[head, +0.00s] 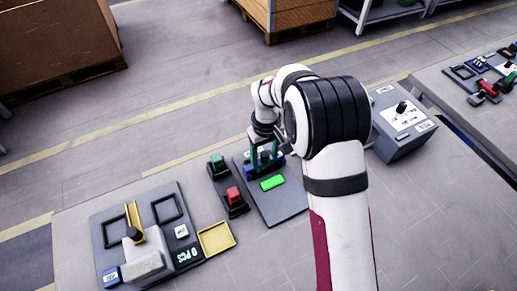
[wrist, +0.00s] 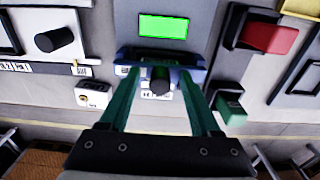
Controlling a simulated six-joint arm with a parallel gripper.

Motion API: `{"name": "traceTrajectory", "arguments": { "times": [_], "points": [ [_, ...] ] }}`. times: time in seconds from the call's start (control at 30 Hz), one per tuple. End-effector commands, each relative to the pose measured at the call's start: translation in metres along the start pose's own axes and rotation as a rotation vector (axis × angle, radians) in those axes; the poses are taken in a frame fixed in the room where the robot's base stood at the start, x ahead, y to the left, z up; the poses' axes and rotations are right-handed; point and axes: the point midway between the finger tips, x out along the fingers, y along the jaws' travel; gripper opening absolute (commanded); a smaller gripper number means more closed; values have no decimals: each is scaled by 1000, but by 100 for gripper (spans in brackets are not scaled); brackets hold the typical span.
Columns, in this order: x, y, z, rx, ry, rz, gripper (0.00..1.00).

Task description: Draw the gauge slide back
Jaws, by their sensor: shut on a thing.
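My gripper (head: 265,160) reaches down over a grey panel (head: 284,206) with a lit green display (head: 272,182). In the wrist view my gripper (wrist: 159,72) has its two teal fingers on either side of the gauge slide (wrist: 158,57), a dark and blue part just below the green display (wrist: 163,27). The fingers are shut on it. A dark round knob (wrist: 160,88) shows between the fingers. The fingers and wrist hide much of the slide in the head view, so its position along its travel cannot be told.
A red button (head: 234,195) and a green button (head: 217,162) stand just left of the panel. Further left are a yellow tray (head: 216,238) and a fixture plate (head: 107,228). A grey control box (head: 402,138) stands to the right. Bare tabletop lies in front.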

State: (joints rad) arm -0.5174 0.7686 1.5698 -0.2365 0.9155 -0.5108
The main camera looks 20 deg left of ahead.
Motion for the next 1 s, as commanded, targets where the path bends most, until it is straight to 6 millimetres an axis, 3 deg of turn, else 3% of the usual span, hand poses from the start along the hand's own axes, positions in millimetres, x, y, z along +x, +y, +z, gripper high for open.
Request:
{"name": "traceTrajectory", "arguments": {
  "times": [0.03,1.0],
  "points": [
    [10,3,13,-4,-26,2,8],
    [8,2,95,-4,-26,0,8]
  ]
}}
